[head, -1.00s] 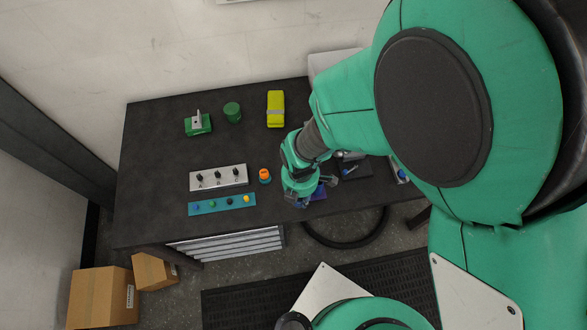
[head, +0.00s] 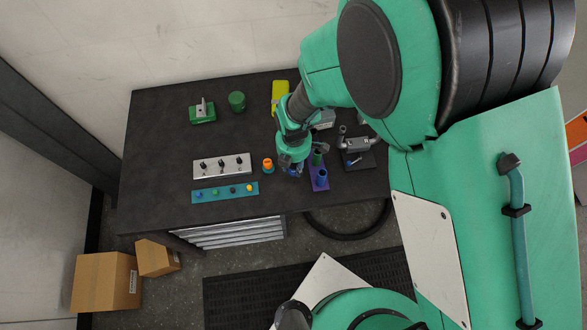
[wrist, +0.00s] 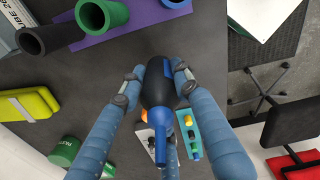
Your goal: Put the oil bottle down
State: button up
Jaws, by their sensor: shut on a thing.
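The oil bottle, a dark body (wrist: 158,90) with a long blue spout, is between my fingers in the wrist view. My gripper (wrist: 156,80) is shut on it, with fingers on both sides. In the head view, my gripper (head: 292,165) is over the table just left of the purple holder, and only a bit of blue shows under it. The bottle's base is hidden, so I cannot tell whether it touches the table.
The purple holder (head: 319,185) carries a green tube and a blue tube. An orange-topped item (head: 267,166) stands close left of my gripper. Further left are a grey knob box (head: 221,167) and a teal button strip (head: 225,192).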

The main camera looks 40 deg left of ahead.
aim_at(293, 170)
jog(key=shift+f, duration=1.65)
jog(key=shift+f, duration=0.2)
jog(key=o, duration=1.2)
jog(key=shift+r, duration=0.15)
notch_tip(293, 170, up, 12)
jog(key=shift+r, duration=0.1)
